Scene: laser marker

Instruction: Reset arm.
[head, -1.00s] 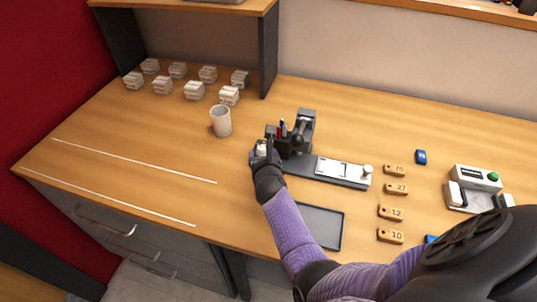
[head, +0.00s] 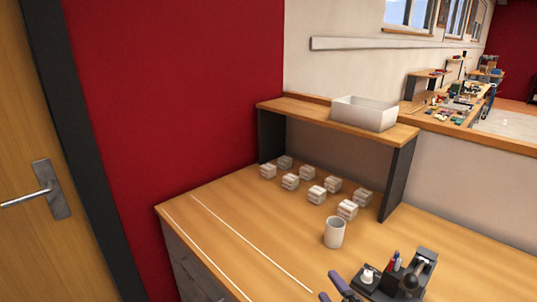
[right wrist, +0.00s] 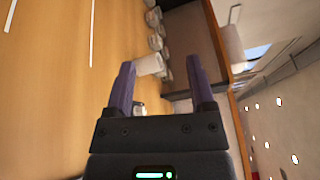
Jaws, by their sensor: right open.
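My right gripper (head: 330,286) shows at the bottom edge of the head view, two purple fingers apart, just left of the dark laser marker device (head: 412,278). In the right wrist view the gripper (right wrist: 159,66) is open, with nothing held between its fingers. The white cup (right wrist: 150,64) appears beyond the fingertips there. The rest of my right arm is outside the head view. My left gripper is not in view.
The cup (head: 334,232) stands on the wooden table (head: 235,225). Several small white blocks (head: 317,194) stand under a shelf (head: 290,112) holding a white bin (head: 364,113). Two white lines mark the clear left part. A door (head: 30,150) is at far left.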

